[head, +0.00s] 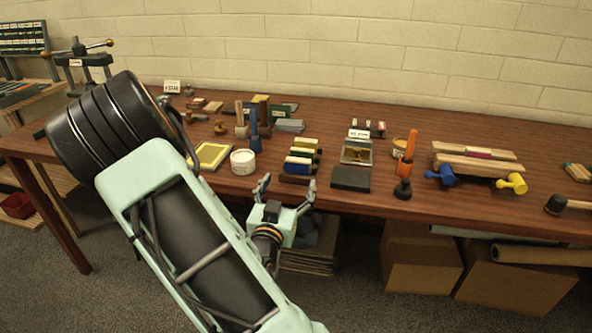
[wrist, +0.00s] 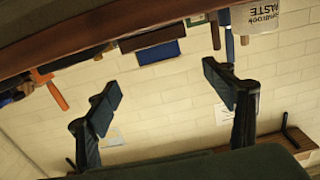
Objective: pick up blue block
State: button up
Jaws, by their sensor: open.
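A dark blue block (head: 298,161) lies in a short row of bars near the front edge of the table, between a pale yellow bar (head: 302,152) and a dark brown bar (head: 295,179). The wrist view also shows a blue block (wrist: 158,52) beside a dark brown bar (wrist: 150,38), ahead of the fingers. My gripper (head: 287,188) is open and empty, just in front of the table edge and near the row. In the wrist view, its two fingers (wrist: 163,85) are spread wide, apart from the block.
A white paste tub (head: 243,162) and a yellow-framed tray (head: 210,155) stand left of the row. A dark slab (head: 351,178) and an orange-handled tool (head: 406,165) are to its right. The wooden table edge (head: 345,199) is close to my gripper.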

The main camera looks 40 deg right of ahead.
aim_at(298, 163)
jog(key=x, duration=1)
jog(key=shift+w+d, duration=0.1)
jog(key=shift+d, duration=0.25)
jog(key=shift+c, duration=0.6)
jog(key=c, duration=1.2)
jog(key=shift+o, duration=0.2)
jog(key=shift+r, duration=0.15)
